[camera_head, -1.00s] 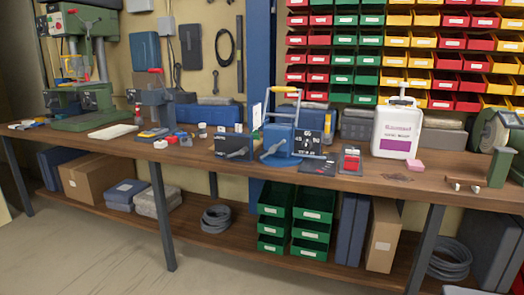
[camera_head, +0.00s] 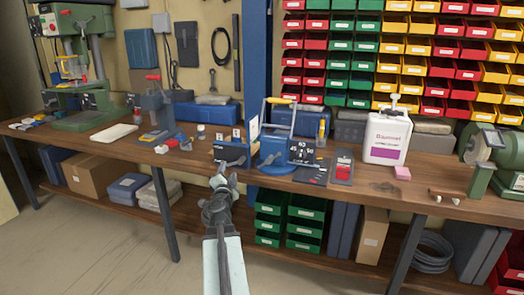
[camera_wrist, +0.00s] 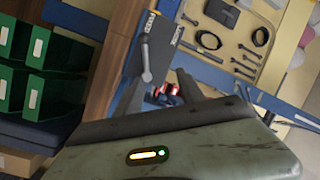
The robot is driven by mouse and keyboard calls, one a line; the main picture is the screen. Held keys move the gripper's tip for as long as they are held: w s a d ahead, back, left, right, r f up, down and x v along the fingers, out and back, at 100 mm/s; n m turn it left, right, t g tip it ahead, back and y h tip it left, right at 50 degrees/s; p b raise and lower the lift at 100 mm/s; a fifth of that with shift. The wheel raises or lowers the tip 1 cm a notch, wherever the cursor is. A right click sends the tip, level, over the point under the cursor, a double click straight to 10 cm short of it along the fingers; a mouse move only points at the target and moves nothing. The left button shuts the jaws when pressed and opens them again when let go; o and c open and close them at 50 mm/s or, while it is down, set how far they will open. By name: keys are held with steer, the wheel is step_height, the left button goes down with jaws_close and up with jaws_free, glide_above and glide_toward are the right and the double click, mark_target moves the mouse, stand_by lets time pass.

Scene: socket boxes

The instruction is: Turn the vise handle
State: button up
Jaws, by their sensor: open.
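A dark box (camera_head: 232,152) stands at the front edge of the bench. A grey lever handle sits on its face; it shows clearly in the wrist view (camera_wrist: 146,62), and I take it as the vise handle, though I cannot be sure. In the head view my gripper (camera_head: 222,173) partly covers the handle area. My gripper is open and empty, low in front of the box. In the wrist view the lever lies ahead of the jaws (camera_wrist: 158,95); I see no contact.
A blue device (camera_head: 275,158) with a yellow-gripped lever stands right of the box. A red-topped press (camera_head: 155,105) stands left. A white jug (camera_head: 387,138) is further right. Green bins (camera_head: 305,225) sit on the lower shelf (camera_head: 190,215). The floor in front is clear.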

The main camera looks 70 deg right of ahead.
mark_target(268, 162)
steer(key=s+d+r+m+g, duration=0.1)
steer(key=s+d+m+g, duration=0.15)
steer(key=s, duration=0.35)
steer(key=s+d+m+g, duration=0.2)
steer(key=s+m+g, duration=0.1)
steer(key=s, duration=0.4)
steer(key=shift+n+h, duration=0.25)
steer(key=shift+h, duration=0.15)
steer(key=d, duration=0.8)
steer(key=shift+w+p, duration=0.4)
jaws_close()
steer(key=shift+a, duration=0.1)
